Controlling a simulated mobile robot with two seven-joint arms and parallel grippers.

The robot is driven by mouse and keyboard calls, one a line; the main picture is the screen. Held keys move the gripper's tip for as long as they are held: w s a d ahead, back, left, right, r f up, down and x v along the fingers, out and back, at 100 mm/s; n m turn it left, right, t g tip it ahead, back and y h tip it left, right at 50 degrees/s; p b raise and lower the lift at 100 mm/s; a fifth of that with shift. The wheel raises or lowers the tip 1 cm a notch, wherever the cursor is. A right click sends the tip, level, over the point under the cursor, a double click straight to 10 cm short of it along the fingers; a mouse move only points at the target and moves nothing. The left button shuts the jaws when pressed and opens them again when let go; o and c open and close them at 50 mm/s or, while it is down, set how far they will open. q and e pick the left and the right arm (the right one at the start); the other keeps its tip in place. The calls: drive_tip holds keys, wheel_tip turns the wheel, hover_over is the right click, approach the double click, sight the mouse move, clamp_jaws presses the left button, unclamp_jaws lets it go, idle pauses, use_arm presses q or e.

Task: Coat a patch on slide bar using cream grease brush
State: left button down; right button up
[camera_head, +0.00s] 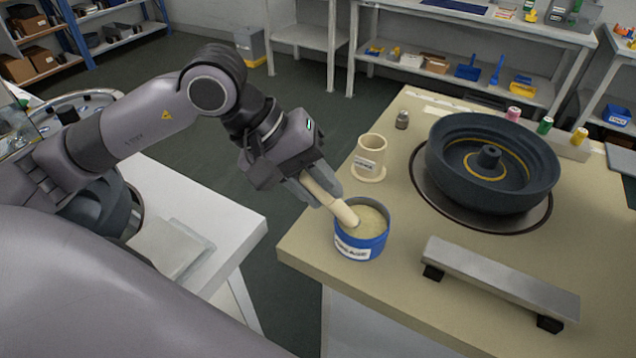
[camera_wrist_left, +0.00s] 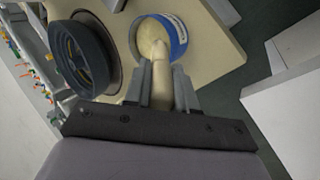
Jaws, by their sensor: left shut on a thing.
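My left gripper (camera_head: 326,190) is shut on the cream grease brush (camera_head: 342,211), a pale thick-handled brush. The brush is tilted, with its lower end inside the blue grease tub (camera_head: 360,245) near the table's front left edge. The brush tip is hidden in the tub. In the left wrist view the brush (camera_wrist_left: 161,75) runs from between the fingers into the tub (camera_wrist_left: 179,38). The slide bar (camera_head: 500,281), a grey metal bar on black feet, lies on the table to the right of the tub. My right gripper is not in view.
A cream cup-like holder (camera_head: 370,158) stands behind the tub. A large dark wheel-shaped part (camera_head: 490,165) sits on a round plate. Thread spools (camera_head: 545,125) and a small jar (camera_head: 402,120) are at the back. The tabletop between tub and bar is clear.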

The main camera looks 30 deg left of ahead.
use_arm(q)
drive_tip(key=shift+s+f, duration=0.1)
drive_tip(key=shift+f, duration=0.1)
drive_tip(key=shift+r+p, duration=1.8)
drive_tip(key=shift+r, duration=1.85)
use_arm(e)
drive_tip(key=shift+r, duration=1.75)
